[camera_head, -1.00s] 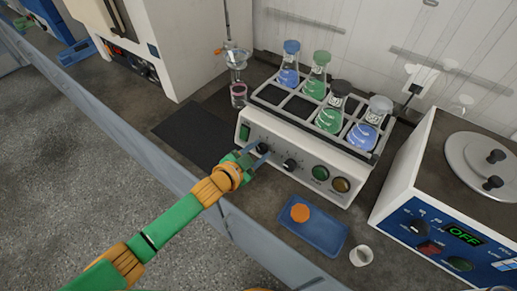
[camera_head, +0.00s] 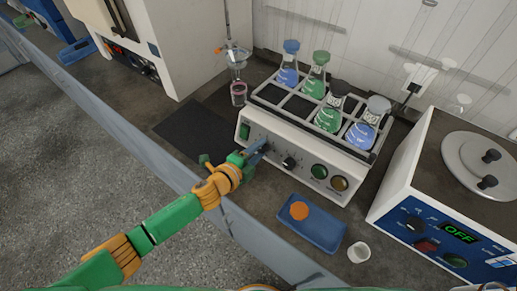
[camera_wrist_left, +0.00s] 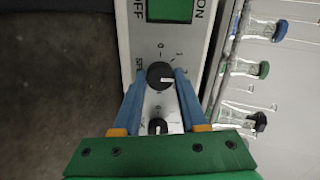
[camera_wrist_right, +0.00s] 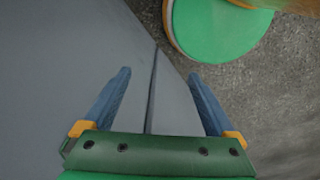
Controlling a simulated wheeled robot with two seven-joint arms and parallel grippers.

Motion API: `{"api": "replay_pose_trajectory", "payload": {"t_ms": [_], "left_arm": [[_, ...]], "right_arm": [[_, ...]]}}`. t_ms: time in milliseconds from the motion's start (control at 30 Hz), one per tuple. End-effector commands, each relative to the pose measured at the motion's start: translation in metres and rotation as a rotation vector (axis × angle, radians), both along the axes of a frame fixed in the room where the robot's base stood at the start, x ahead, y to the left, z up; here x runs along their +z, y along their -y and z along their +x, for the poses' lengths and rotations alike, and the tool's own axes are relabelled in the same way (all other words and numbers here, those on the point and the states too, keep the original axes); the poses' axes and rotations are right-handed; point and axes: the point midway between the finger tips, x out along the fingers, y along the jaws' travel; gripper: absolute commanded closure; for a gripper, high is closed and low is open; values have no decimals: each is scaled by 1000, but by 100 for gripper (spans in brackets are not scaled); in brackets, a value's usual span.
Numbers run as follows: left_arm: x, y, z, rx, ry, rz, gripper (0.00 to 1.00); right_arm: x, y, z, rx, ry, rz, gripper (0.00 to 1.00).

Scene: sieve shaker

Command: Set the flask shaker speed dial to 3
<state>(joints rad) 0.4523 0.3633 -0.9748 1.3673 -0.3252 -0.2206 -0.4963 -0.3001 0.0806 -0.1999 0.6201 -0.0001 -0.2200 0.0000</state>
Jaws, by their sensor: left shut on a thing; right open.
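The flask shaker (camera_head: 300,165) is a white box with a rack of flasks on top and knobs on its front panel. Its speed dial (camera_wrist_left: 160,75) is a dark round knob with a white pointer line, which points to the right in the left wrist view. Part of the "SPE..." label and a scale from 0 show around it; the higher numbers are hidden or unclear. My left gripper (camera_head: 258,150) is shut on the dial, one blue finger on each side. My right gripper (camera_wrist_right: 158,76) is open and empty, over the grey bench edge and floor.
A second knob (camera_head: 289,163), a green button (camera_head: 319,171) and an amber one (camera_head: 339,183) sit beside the dial; a green power switch (camera_head: 244,131) is left. A blue tray (camera_head: 318,232) and white cup (camera_head: 358,252) stand in front. A blue-fronted device (camera_head: 425,225) is right.

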Motion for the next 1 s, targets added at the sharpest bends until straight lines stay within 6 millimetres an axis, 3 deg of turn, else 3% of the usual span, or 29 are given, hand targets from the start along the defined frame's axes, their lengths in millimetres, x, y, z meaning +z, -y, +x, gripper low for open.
{"api": "replay_pose_trajectory", "payload": {"t_ms": [600,1000], "left_arm": [[-1,-1,0,-186,298,412,100],[-2,-1,0,-250,400,553,100]], "right_arm": [[4,-1,0,-1,0,1,9],[5,-1,0,-1,0,1,9]]}}
